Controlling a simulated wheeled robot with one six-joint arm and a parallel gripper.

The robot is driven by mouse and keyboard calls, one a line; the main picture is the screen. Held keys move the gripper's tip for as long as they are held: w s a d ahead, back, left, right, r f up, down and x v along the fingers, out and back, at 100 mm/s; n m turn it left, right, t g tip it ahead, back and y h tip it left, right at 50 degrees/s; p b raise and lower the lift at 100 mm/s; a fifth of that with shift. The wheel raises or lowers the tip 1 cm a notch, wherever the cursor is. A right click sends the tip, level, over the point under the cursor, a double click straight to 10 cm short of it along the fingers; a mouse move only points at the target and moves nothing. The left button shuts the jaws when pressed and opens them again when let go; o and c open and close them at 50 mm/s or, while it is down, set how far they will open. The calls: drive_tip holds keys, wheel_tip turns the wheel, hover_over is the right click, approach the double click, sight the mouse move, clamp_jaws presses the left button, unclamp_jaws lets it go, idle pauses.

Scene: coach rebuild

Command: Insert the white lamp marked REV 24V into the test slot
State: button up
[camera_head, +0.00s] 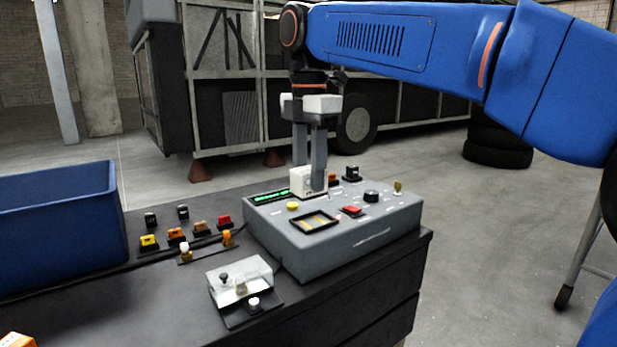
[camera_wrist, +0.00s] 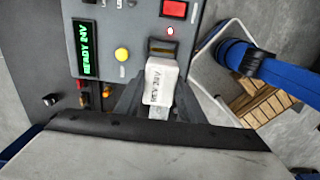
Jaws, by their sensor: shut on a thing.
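The white lamp (camera_wrist: 160,82) reads "REV 24V" in the wrist view; it also shows as a white block (camera_head: 303,180) in the head view. My gripper (camera_head: 309,184) points down over the grey test box (camera_head: 345,245) and is shut on the lamp. The dark-framed test slot (camera_head: 314,222) lies on the box top and looks empty. In the wrist view the slot (camera_wrist: 163,47) is just beyond the lamp's far end. The lamp appears above the box, outside the slot; its exact height cannot be told.
A yellow button (camera_head: 292,206) and red switch (camera_head: 351,211) flank the slot. Several coloured lamps stand left on the dark bench (camera_head: 170,305), near a blue bin (camera_head: 60,230) and a clear-covered unit (camera_head: 240,275).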

sight(314, 195)
drive_tip(key=shift+w+d, duration=0.3)
drive_tip(key=shift+d, duration=0.2)
drive_tip(key=shift+f, duration=2.5)
drive_tip(key=shift+f, duration=0.55)
idle(0.7)
drive_tip(key=shift+r, duration=0.35)
drive_tip(key=shift+f, duration=0.65)
idle(1.2)
drive_tip(key=o, duration=0.8)
drive_tip(key=shift+r, duration=0.15)
drive_tip(key=shift+r, duration=5.35)
